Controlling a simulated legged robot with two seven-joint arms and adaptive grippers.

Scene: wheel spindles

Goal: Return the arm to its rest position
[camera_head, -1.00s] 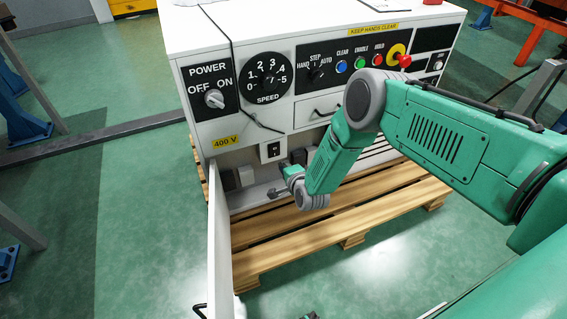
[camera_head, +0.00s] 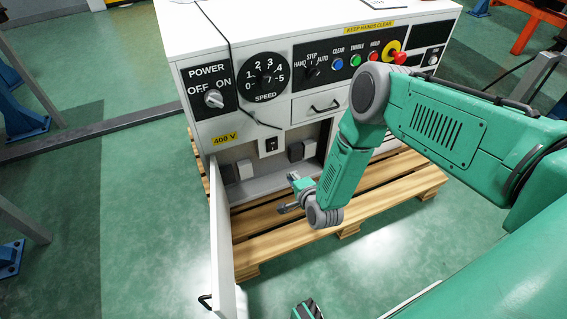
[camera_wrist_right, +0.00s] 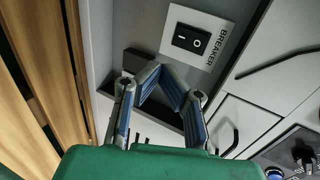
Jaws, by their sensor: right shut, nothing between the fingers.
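My right arm comes in from the right in the head view. Its gripper (camera_head: 290,193) is low in front of the open lower compartment of the white control cabinet (camera_head: 300,25), above the wooden pallet (camera_head: 290,222). In the right wrist view the gripper (camera_wrist_right: 162,72) has its blue-padded fingers bent towards each other, shut, with nothing between them. Past the fingers is the breaker switch (camera_wrist_right: 190,38) on its white plate, apart from them.
The cabinet's white door (camera_head: 222,240) stands open towards me, left of my right gripper. A drawer with a black handle (camera_head: 325,106) and the knob panel (camera_head: 265,75) are above the compartment. Green floor (camera_head: 140,210) is clear at the left.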

